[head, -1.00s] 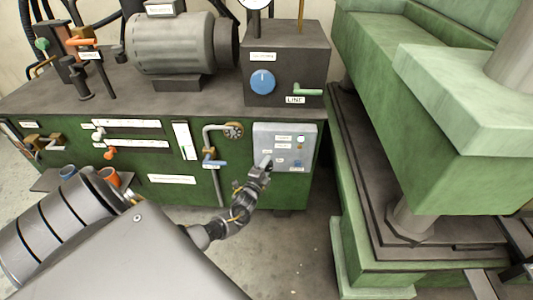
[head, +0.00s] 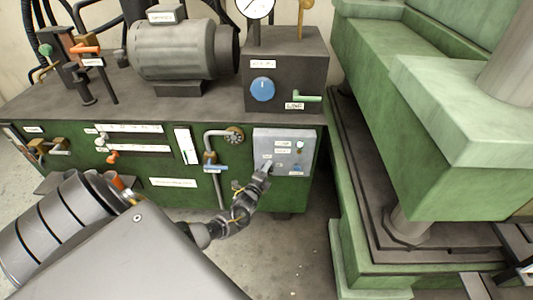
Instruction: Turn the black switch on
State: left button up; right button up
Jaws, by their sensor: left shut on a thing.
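A light grey control panel (head: 285,138) is fixed to the front of the green cabinet. It carries small white labels, a small round light at upper right and a blue part at lower right. My left gripper (head: 266,167) reaches the lower left of this panel with its tip against it. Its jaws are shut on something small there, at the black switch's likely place. The gripper hides the switch, so its position cannot be told. My right gripper is not in view.
A dark box with a blue knob (head: 262,89) and a green lever (head: 307,98) stands above the panel. A grey motor (head: 178,50) is beside it. Pipes and a valve (head: 233,135) lie left of the panel. A large green press (head: 440,150) stands at right.

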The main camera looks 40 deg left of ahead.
pick_arm(q)
jog(key=o, duration=1)
jog(key=shift+s+d, duration=0.2)
jog(key=shift+s, duration=0.35)
jog(key=p+v, duration=0.1)
jog(key=v, duration=0.8)
jog(key=shift+s+p, duration=0.35)
jog(key=shift+p, duration=0.05)
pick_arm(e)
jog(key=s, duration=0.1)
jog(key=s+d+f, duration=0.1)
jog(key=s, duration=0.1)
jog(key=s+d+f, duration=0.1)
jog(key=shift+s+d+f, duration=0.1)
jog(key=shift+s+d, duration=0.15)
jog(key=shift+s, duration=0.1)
pick_arm(q)
jog(key=shift+r, duration=0.1)
